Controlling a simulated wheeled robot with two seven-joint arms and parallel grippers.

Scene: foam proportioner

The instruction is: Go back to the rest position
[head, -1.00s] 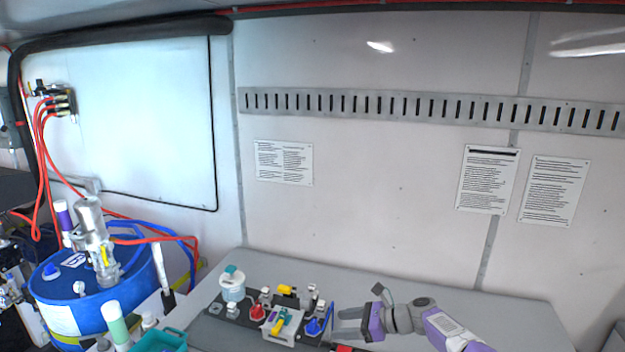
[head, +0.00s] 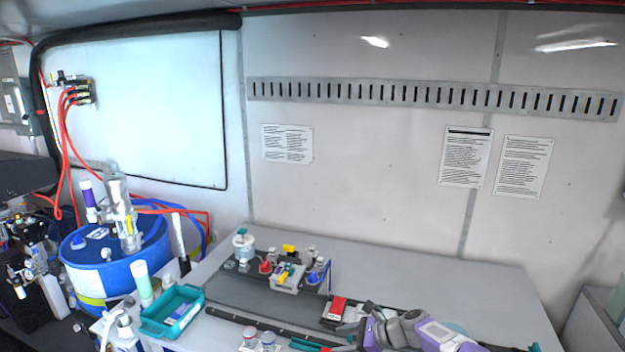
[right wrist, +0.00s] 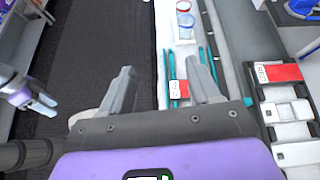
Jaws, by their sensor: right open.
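My right gripper (head: 345,329) is low at the front of the grey table in the head view, with its arm coming in from the right. In the right wrist view its two fingers (right wrist: 162,88) are apart with nothing held between them. They are above a strip with a small red-labelled part and teal rods beneath. My left gripper (right wrist: 42,102) shows at the left edge of the right wrist view, away from the table over dark floor. Its fingers look close together, but I cannot tell if they are shut. It is not visible in the head view.
A block with valves and coloured knobs (head: 288,278) stands on the grey table (head: 420,270). A teal tray (head: 160,328) and a blue drum (head: 100,262) are at the left. A red-labelled block (head: 336,309) lies near my right gripper. The table's back right is clear.

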